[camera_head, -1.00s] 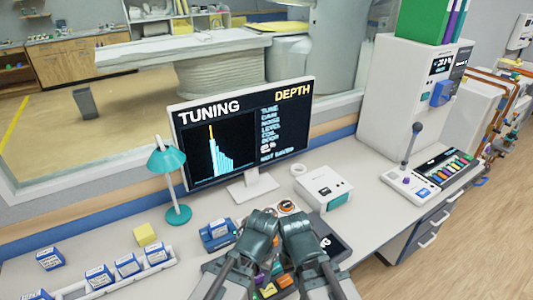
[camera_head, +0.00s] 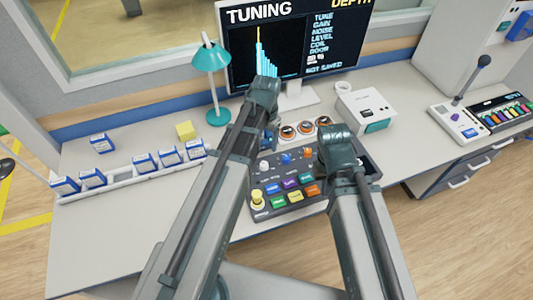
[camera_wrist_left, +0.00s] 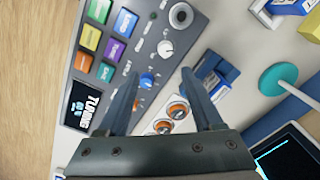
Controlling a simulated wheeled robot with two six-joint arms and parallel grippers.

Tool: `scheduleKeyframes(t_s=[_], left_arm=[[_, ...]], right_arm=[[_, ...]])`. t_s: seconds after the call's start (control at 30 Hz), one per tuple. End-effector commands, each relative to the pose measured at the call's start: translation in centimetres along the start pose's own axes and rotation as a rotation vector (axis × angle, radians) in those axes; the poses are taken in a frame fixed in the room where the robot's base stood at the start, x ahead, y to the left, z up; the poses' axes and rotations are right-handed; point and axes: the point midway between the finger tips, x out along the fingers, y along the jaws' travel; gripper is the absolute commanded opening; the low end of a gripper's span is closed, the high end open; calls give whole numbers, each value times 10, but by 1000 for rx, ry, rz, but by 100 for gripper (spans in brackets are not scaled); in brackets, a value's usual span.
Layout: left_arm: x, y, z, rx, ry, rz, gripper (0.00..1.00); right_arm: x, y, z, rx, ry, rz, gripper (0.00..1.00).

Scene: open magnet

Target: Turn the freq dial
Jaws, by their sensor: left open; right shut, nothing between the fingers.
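The dark control console (camera_head: 258,183) lies on the desk below my arms. It carries a white knob (camera_head: 264,166), a blue knob (camera_head: 287,158) and an orange knob (camera_head: 308,154); their labels are too small to read, so I cannot tell which is the freq dial. My left gripper (camera_head: 270,122) is over the console's back edge. In the left wrist view it is open (camera_wrist_left: 160,72), with the blue knob (camera_wrist_left: 147,80) in sight between its fingers and the white knob (camera_wrist_left: 166,47) beyond. My right gripper (camera_head: 335,142) is shut and empty over the console's right part.
A white unit with orange dials (camera_head: 305,128) sits behind the console. The monitor (camera_head: 290,45) reads TUNING. A teal lamp (camera_head: 217,85), blue-and-white boxes (camera_head: 145,162) and a yellow cube (camera_head: 185,130) stand left. A white device (camera_head: 365,108) stands right.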

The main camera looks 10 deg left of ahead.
Motion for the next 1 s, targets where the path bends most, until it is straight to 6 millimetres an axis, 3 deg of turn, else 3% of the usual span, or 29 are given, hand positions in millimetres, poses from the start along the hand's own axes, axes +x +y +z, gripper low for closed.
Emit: scheduleKeyframes(t_s=[0.1,0.47,1.0], left_arm=[[0,-13,-6,1,6,5,67],[11,-13,-5,3,7,5,67],[81,-12,-5,2,6,5,67]], right_arm=[[0,0,0,0,0,0,0],[11,-1,-1,0,0,0,0],[80,-8,-5,0,0,0,0]])
